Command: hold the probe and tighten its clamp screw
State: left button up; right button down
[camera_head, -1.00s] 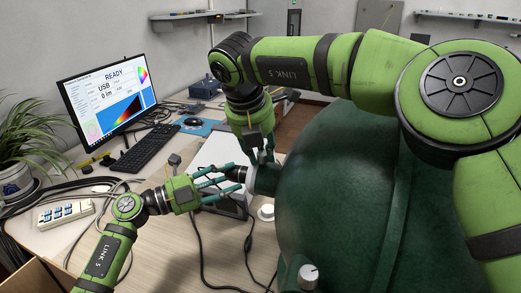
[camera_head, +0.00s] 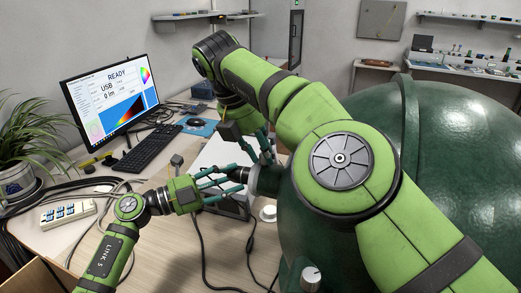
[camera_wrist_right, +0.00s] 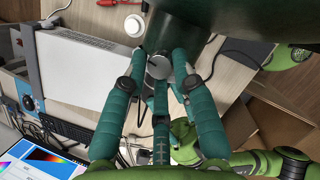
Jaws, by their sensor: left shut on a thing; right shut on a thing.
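The probe (camera_head: 238,174) is a dark, slim cylinder at the collar on the left side of the big green sphere (camera_head: 440,150). My left gripper (camera_head: 240,180) comes in from the left and is shut on the probe, its teal fingers covering much of it. My right gripper (camera_head: 268,158) reaches down from above beside the collar. In the right wrist view its teal fingers (camera_wrist_right: 160,72) close around the small silver clamp screw (camera_wrist_right: 159,67) on the dark green collar (camera_wrist_right: 172,35). The probe is mostly hidden in that view.
A white box (camera_head: 215,152) stands behind the grippers. A monitor (camera_head: 108,97), keyboard (camera_head: 147,148), power strip (camera_head: 68,213) and loose cables occupy the desk's left. A grey knob (camera_head: 310,278) sits low by the sphere. The desk front has some free room around the cables.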

jog(key=shift+d+r, duration=0.15)
jog(key=shift+d, duration=0.1)
jog(key=c, duration=1)
grip_release()
jog(key=shift+d, duration=0.1)
jog(key=shift+c, duration=0.2)
jog(key=shift+a, duration=0.2)
